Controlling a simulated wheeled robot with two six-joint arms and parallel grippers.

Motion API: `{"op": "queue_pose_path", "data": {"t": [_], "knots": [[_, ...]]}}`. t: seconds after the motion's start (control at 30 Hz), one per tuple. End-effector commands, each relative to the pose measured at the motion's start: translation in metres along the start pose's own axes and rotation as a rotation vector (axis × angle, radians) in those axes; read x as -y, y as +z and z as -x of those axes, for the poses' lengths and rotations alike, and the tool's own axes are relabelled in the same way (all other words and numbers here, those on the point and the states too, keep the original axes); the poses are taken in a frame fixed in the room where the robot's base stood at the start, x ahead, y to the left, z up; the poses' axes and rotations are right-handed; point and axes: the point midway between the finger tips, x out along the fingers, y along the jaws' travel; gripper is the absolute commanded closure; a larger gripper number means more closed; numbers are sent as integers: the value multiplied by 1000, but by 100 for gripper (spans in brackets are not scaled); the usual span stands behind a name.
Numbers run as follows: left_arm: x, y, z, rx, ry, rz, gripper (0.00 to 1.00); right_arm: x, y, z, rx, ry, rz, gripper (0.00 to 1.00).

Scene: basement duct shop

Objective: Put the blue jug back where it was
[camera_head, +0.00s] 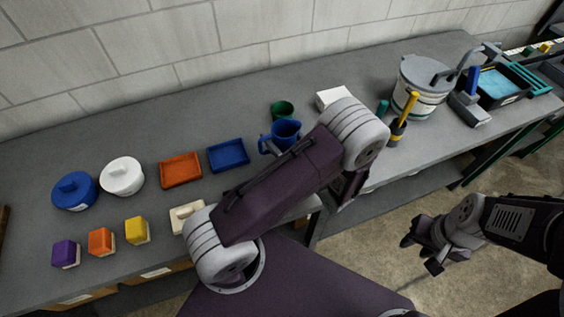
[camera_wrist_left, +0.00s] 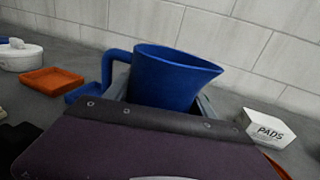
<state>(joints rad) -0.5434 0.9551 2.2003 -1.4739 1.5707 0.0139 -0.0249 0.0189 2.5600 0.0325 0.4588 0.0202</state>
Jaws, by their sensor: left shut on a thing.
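The blue jug (camera_head: 285,130) is over the middle of the grey bench, between the blue tray and the green cup, partly hidden by my left arm. In the left wrist view the jug (camera_wrist_left: 170,78) looks upright, its handle to the left and its spout to the right. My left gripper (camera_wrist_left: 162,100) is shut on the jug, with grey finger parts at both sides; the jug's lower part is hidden. I cannot tell whether it touches the bench. My right gripper (camera_head: 419,255) is open and empty, over the floor in front of the bench.
A blue tray (camera_head: 228,154), an orange tray (camera_head: 181,170), a green cup (camera_head: 283,108) and a white PADS box (camera_wrist_left: 268,127) are nearby. Lidded pots and coloured blocks stand left; a large grey-lidded bucket (camera_head: 420,98) stands right. Bench behind the trays is clear.

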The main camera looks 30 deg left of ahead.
Motion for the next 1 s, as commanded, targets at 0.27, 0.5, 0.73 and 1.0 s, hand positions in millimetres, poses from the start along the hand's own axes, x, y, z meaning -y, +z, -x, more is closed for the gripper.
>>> {"op": "queue_pose_path", "data": {"t": [0.27,0.5,0.73,1.0], "knots": [[0,-39,0,1,0,-1,83,0,0,-2,0,0,0,64],[0,-70,0,1,-1,-3,83,0,0,-5,0,0,0,64],[0,-81,0,1,-1,0,83,0,0,-5,0,0,0,64],[0,-85,0,0,-1,0,34,0,1,-9,0,0,0,64]]}}
